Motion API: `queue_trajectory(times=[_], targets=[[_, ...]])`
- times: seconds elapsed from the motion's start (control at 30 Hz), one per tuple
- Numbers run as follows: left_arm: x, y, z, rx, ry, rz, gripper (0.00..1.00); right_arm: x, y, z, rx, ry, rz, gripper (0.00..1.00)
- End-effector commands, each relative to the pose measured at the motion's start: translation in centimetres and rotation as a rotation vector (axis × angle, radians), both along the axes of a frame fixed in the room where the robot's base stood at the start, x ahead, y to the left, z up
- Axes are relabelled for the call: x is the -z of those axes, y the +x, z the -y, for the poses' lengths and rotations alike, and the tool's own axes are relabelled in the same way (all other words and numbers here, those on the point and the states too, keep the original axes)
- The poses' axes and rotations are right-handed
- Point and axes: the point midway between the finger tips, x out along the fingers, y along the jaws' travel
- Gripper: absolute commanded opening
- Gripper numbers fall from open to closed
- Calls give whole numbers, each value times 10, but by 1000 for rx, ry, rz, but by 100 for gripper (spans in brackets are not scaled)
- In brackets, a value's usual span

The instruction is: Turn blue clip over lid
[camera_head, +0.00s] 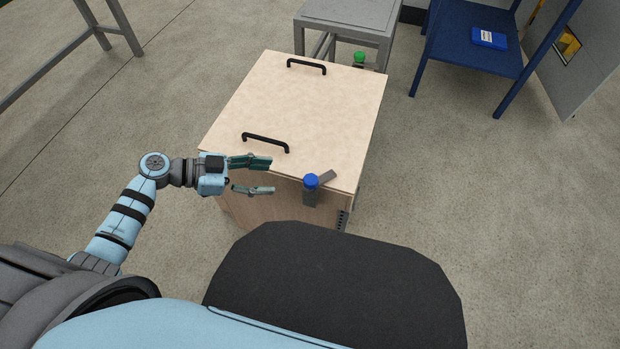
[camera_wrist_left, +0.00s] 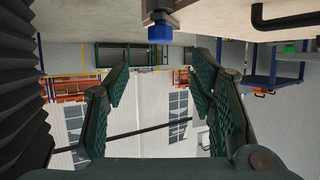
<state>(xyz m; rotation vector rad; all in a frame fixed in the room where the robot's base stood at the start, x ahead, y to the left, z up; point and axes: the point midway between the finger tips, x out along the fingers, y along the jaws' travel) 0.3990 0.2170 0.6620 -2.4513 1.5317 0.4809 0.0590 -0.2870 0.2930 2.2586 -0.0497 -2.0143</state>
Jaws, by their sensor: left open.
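The blue clip (camera_head: 311,182) has a round blue cap and a grey body on the box's near side, close to the right corner. A flat grey plate (camera_head: 328,176) lies on the lid edge beside it. The pale wooden lid (camera_head: 310,95) covers the box and looks closed. My left gripper (camera_head: 271,176) is open and empty, left of the blue clip and apart from it, fingers pointing towards it. In the left wrist view, the blue cap (camera_wrist_left: 160,34) shows at the top, ahead between the spread fingers (camera_wrist_left: 160,80). My right gripper is out of view.
Two black handles (camera_head: 265,141) (camera_head: 307,66) stand up from the lid. A green-capped clip (camera_head: 359,58) is at the box's far edge. Behind are a grey table (camera_head: 350,14) and a blue table (camera_head: 470,45). Bare floor lies to the right.

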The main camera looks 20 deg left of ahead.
Motion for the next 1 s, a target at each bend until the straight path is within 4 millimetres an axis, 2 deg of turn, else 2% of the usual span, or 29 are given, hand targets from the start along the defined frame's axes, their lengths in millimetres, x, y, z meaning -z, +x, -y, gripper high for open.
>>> queue_trajectory(times=[0.2, 0.4, 0.57, 0.83, 1.0], targets=[[25, 26, 53, -1, -7, -1, 50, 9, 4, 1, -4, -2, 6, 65], [43, 45, 90, -4, -4, -5, 50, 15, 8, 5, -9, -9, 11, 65], [48, 51, 102, -4, 0, -5, 50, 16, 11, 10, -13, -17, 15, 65], [49, 51, 104, -3, 0, -6, 50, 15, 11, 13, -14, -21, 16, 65], [49, 51, 104, -3, 0, -6, 23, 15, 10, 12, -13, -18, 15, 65]])
